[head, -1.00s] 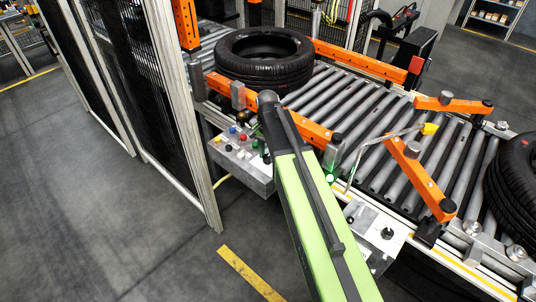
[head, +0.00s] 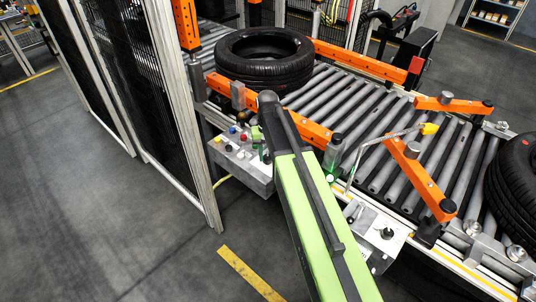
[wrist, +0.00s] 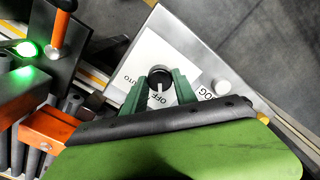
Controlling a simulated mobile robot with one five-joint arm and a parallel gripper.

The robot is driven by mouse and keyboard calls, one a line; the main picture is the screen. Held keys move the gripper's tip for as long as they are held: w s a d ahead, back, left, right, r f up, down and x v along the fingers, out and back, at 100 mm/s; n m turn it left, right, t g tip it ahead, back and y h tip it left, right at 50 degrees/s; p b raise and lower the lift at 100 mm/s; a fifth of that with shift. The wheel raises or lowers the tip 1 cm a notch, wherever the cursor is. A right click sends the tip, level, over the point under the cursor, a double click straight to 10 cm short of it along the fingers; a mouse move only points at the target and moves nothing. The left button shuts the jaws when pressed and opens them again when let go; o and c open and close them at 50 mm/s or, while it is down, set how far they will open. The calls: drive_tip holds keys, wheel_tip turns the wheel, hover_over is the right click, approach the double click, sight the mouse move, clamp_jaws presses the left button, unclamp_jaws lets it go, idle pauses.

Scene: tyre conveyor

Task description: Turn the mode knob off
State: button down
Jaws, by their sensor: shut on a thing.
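The mode knob (wrist: 160,74) is a round black knob on a white label plate (wrist: 190,68) with AUTO, OFF and JOG printed on it. It shows in the wrist view, and its pale pointer line points roughly at OFF. My gripper (wrist: 159,80) has one green finger on each side of the knob and is shut on it. In the head view my green arm hides the knob and most of the gripper. Only a small green part shows, beside a grey control box (head: 240,168) with coloured buttons.
Orange guide rails (head: 362,62) and the roller conveyor (head: 345,100) lie close behind. Tyres sit at the back (head: 264,60) and right (head: 515,180). A second box has a black knob (head: 388,233). A mesh fence (head: 120,70) stands left; the front-left floor is clear.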

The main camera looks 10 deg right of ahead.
sight(268, 156)
drive_tip(key=shift+n, duration=0.6)
drive_tip(key=c, duration=1)
unclamp_jaws()
drive_tip(key=shift+o, duration=0.2)
drive_tip(key=shift+r, duration=0.1)
wheel_tip(268, 156, up, 17)
drive_tip(key=p, duration=1.7)
drive_tip(key=shift+r, duration=0.1)
